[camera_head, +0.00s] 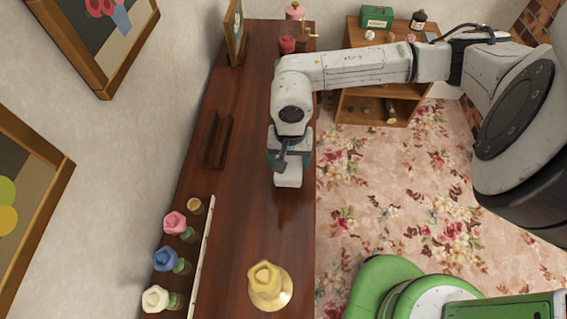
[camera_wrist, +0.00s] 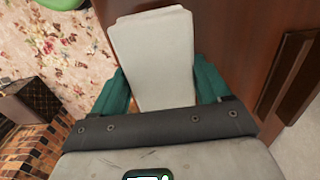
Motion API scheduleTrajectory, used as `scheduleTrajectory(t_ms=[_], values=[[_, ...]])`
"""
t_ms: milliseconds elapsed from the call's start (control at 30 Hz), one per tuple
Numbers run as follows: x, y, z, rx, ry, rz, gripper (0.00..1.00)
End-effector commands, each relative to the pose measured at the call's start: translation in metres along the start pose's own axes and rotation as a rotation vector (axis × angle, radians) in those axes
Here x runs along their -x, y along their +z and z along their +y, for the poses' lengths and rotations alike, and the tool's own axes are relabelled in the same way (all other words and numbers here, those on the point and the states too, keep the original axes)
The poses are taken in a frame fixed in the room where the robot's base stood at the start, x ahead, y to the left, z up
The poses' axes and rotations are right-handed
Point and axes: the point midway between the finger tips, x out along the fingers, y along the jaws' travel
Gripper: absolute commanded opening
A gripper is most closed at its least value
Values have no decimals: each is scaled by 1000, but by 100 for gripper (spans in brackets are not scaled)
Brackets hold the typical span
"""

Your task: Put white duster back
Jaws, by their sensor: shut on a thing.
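The white duster, a pale block with rounded corners (camera_wrist: 153,50), is between the teal fingers of my gripper (camera_wrist: 157,88) in the wrist view. In the head view the duster (camera_head: 288,178) shows below my gripper (camera_head: 289,158), over the right part of the brown wooden tabletop (camera_head: 250,120). My gripper is shut on it. I cannot tell whether the duster touches the tabletop. A dark wooden holder with raised sides (camera_head: 218,140) stands to its left and looks empty; it also shows at the right of the wrist view (camera_wrist: 288,75).
A yellow bell-shaped thing (camera_head: 268,285) stands at the front. Pink, blue and white-topped pieces (camera_head: 165,258) line the left side beside a pale strip (camera_head: 201,255). A picture frame (camera_head: 235,32) and a red pot (camera_head: 287,44) stand at the back. The table's middle is clear.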

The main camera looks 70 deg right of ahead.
Motion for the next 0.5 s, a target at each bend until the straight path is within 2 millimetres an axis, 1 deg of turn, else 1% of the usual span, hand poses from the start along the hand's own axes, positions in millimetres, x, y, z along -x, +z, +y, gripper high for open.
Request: scheduleTrajectory(t_ms=[33,267,400,500], values=[[-4,0,-5,-1,-2,-1,52],[-16,0,-15,0,-2,-1,52],[-36,-1,-15,-5,-1,-3,52],[-45,-1,-14,-3,0,-1,52]])
